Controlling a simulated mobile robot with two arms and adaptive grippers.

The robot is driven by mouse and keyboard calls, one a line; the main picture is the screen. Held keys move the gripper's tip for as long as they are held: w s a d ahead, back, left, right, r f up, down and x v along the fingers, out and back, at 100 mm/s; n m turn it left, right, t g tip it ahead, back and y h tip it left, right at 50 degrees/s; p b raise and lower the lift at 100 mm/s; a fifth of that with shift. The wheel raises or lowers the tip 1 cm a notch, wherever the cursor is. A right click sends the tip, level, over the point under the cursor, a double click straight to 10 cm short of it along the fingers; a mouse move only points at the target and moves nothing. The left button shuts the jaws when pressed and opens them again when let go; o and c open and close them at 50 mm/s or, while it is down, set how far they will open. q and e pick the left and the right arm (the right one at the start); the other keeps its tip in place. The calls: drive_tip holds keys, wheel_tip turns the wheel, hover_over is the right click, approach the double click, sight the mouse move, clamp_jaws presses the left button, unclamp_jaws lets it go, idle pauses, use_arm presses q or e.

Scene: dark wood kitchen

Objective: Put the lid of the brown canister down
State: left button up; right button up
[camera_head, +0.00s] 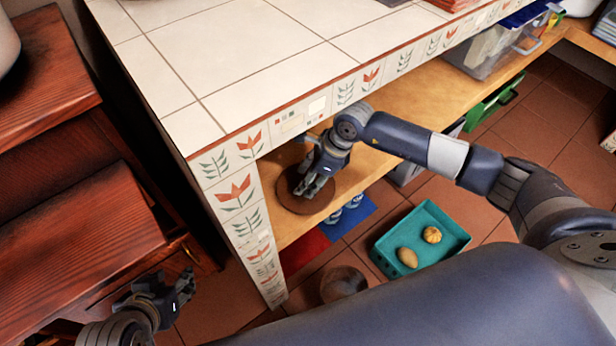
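A round, dark brown disc that looks like the lid (289,193) is at the left end of the wooden shelf under the tiled counter. My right gripper (317,187) reaches in from the right, its fingers pointing down over the disc's middle. The fingers hide the middle, so I cannot tell whether they grip a knob. I cannot tell whether the disc rests on the shelf or on something. A round brown vessel (343,283) stands on the floor below; I cannot tell if it is the canister. My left gripper (187,291) is open and empty at the lower left, by the dark wooden furniture.
The white tiled counter (250,45) overhangs the shelf (430,102), close above my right wrist. A teal crate (447,253) with two yellowish items stands on the floor. A clear bin (502,50) sits farther right.

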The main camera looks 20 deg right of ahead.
use_arm(q)
drive_tip(key=shift+s, duration=0.1)
use_arm(e)
drive_tip(key=p+v, duration=0.1)
drive_tip(key=v, duration=0.4)
drive_tip(key=shift+r, duration=0.35)
use_arm(q)
drive_tip(key=s+a+f+g, duration=0.1)
drive_tip(key=s+a+g, duration=0.1)
drive_tip(key=s, duration=0.4)
drive_tip(key=shift+s+f+g+y+p, duration=0.2)
drive_tip(key=shift+g+y+p, duration=0.2)
drive_tip(key=shift+g, duration=0.3)
use_arm(e)
drive_tip(key=shift+v, duration=1)
use_arm(q)
drive_tip(key=shift+s, duration=0.1)
use_arm(e)
drive_tip(key=shift+s+f, duration=0.1)
